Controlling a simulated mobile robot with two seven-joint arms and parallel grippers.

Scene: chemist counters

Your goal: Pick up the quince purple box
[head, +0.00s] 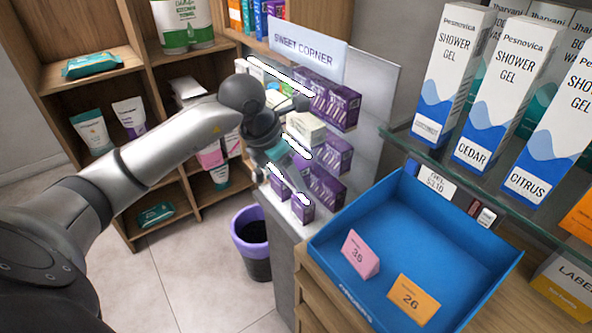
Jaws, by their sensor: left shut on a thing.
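Small purple boxes (333,157) stand in tiers on the sweet corner display. Their labels are too small to read, so I cannot tell which is quince. My left gripper (294,189) reaches down to the lower left of the display. It is shut on a small purple box (302,209) at its fingertips, low over the front shelf. I cannot tell whether this box still touches the shelf. The arm and hand hide part of the display. My right gripper is not in view.
A cream box (305,129) sits among the purple ones. A blue tray (330,243) with two price cards lies on the near counter, below shower gel cartons (455,70). A purple-rimmed bin (235,236) stands on the floor by wooden shelves (105,155).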

